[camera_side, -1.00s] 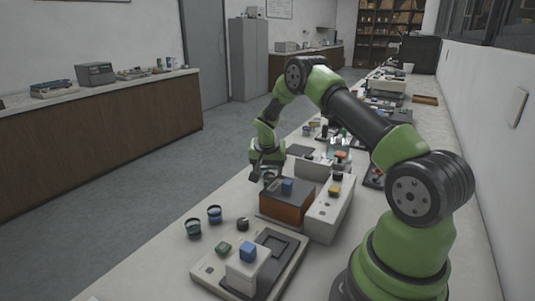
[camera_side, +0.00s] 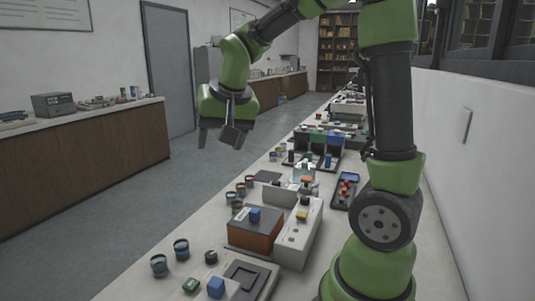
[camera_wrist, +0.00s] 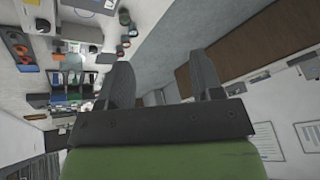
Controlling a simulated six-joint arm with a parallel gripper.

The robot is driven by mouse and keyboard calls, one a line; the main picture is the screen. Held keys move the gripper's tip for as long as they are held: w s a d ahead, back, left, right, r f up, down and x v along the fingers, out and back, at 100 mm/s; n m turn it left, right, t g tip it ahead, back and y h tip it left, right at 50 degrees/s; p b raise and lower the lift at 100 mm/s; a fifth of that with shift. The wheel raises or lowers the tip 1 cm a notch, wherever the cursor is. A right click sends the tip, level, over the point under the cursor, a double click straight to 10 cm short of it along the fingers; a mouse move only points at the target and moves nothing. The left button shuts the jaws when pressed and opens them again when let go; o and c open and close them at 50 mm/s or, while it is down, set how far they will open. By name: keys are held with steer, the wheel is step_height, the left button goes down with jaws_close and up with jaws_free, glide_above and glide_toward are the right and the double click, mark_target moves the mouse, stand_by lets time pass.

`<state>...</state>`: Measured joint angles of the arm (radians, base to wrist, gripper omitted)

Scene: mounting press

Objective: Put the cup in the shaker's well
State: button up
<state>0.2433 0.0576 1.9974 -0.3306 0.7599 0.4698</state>
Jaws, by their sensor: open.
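My gripper (camera_side: 219,136) is open and empty, raised high above the left edge of the bench, its fingers pointing down. Its two spread fingers also show in the wrist view (camera_wrist: 163,82), with nothing between them. Several small dark cups stand on the bench: a front cup (camera_side: 159,266), a teal-rimmed cup (camera_side: 181,249) beside it, and more cups (camera_side: 241,188) farther back, below my gripper. I cannot tell which cup is the task's. An orange-brown box with a blue knob (camera_side: 254,232) stands mid-bench; I cannot tell which device is the shaker, and no well shows clearly.
A long pale device with a yellow button (camera_side: 298,240) stands right of the box. A low grey unit (camera_side: 245,280) with a blue block is at the front. The air around my gripper is clear.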

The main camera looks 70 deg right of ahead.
steer(key=s+a+r+n+t+y, duration=0.1)
steer(key=s+a+r+n, duration=0.1)
steer(key=s+a, duration=0.3)
steer(key=shift+s+a+r+y, duration=0.3)
steer(key=shift+s+a+r, duration=0.1)
steer(key=shift+s+r, duration=0.2)
steer(key=s+a+n+y, duration=0.1)
steer(key=s, duration=0.1)
steer(key=s+a+n+t, duration=0.1)
steer(key=s+a, duration=0.1)
steer(key=s, duration=0.1)
steer(key=s+a+n+y, duration=0.1)
steer(key=s+a, duration=0.1)
steer(key=shift+s+a+f+t+y, duration=0.1)
steer(key=shift+s+f+t+y, duration=0.05)
steer(key=shift+s+t+y, duration=0.2)
steer(key=shift+c, duration=0.6)
steer(key=shift+s+a, duration=0.15)
steer(key=shift+s, duration=0.2)
steer(key=shift+c, duration=0.5)
steer(key=shift+w, duration=0.1)
